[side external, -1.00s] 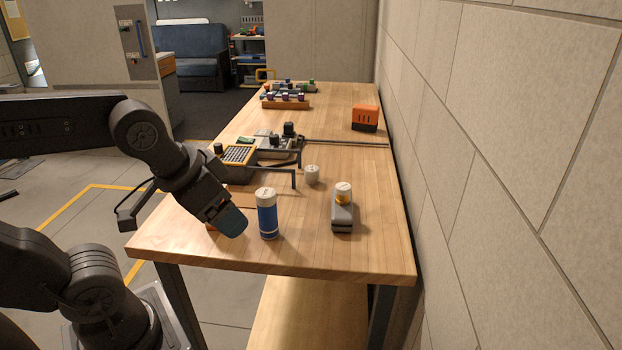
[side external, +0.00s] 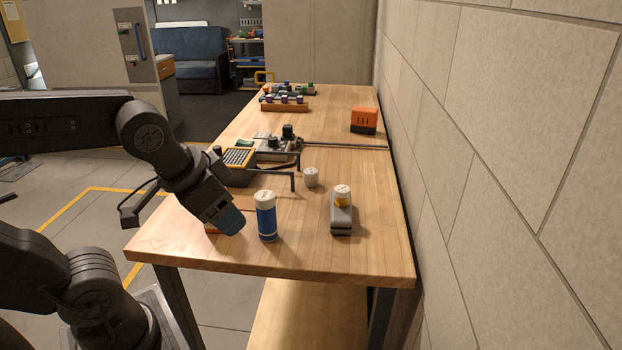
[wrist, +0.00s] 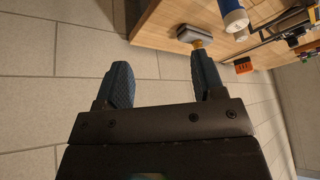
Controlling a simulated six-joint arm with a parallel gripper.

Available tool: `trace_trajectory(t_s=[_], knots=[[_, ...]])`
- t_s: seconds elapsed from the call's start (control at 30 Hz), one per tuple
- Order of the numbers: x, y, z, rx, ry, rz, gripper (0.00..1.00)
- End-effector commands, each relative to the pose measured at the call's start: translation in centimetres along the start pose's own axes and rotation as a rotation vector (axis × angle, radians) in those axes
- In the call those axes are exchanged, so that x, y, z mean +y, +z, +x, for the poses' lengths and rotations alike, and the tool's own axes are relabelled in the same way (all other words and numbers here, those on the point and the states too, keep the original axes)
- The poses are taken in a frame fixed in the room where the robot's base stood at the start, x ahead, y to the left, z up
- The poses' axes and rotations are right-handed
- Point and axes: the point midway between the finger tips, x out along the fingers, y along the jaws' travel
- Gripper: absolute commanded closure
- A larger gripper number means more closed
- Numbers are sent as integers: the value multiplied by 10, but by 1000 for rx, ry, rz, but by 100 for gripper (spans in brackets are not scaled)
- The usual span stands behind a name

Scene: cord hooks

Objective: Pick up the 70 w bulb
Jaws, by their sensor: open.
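I cannot read the wattage on any item, so I cannot tell which is the 70 w bulb. A blue cylinder with a white top (side external: 266,218) stands upright near the table's front. A white-capped item with a yellow band (side external: 343,196) sits on a grey block (side external: 341,222) to its right. A small white cylinder (side external: 311,177) stands farther back. My gripper (side external: 231,220) is left of the blue cylinder, angled down, apparently empty.
The wooden table (side external: 285,258) runs along a block wall on the right. A yellow-framed grille device (side external: 238,157) with dark bars stands behind my gripper. An orange box (side external: 364,120) and a rack of coloured pieces (side external: 286,104) are farther back. The front right tabletop is clear.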

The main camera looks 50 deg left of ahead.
Motion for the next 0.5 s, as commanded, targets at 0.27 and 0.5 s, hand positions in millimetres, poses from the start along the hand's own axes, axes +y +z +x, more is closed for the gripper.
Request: trace_trajectory(t_s=[0.27,0.5], knots=[[-62,-48,48,-171,-289,470,37],[-122,-104,109,-374,-515,1011,37]])
